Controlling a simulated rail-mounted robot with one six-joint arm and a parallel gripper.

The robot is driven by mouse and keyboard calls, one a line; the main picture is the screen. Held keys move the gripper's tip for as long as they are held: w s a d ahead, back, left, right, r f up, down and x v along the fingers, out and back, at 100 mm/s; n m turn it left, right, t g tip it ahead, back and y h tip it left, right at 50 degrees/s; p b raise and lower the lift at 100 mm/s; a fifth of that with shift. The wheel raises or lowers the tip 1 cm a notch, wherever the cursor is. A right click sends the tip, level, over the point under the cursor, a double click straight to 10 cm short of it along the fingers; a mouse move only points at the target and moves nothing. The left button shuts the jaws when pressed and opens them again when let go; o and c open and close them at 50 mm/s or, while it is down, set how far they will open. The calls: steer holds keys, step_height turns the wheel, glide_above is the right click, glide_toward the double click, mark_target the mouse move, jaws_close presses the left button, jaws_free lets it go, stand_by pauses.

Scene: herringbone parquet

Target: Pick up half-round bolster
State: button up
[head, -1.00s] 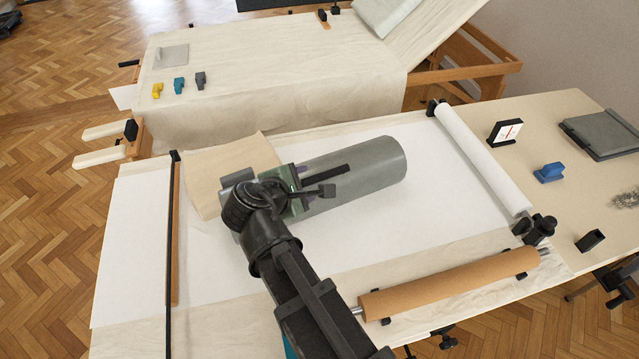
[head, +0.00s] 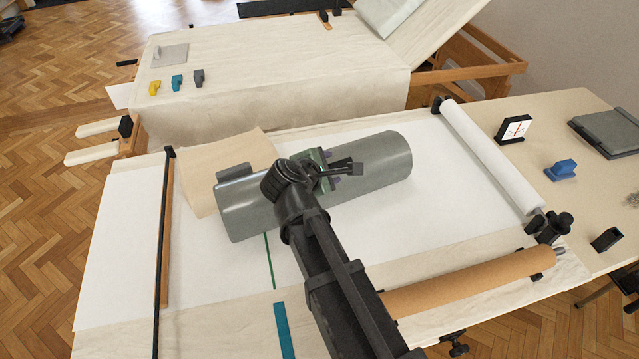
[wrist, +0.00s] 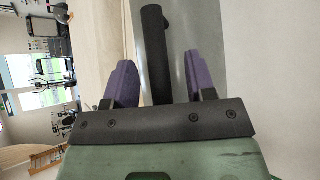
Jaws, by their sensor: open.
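The half-round bolster (head: 385,160) is a long grey rounded body lying slantwise on the white sheet. A black bar-shaped handle runs along its top, partly hidden by my gripper in the head view. My gripper (head: 329,169) is over the middle of the bolster. In the wrist view, my gripper (wrist: 160,78) is open, with its two purple-padded fingers on either side of the black handle (wrist: 155,45). A gap shows between the handle and each finger. I cannot tell how far down the fingers reach.
A brown roller (head: 470,281) lies at the front right and a white roll (head: 490,155) at the right. A black rail (head: 163,240) crosses the left side. A beige sheet (head: 200,180) lies behind the bolster. A blue block (head: 561,170) stands at the far right.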

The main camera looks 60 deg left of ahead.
steer(key=shift+r, duration=0.1)
jaws_close()
stand_by(1.2)
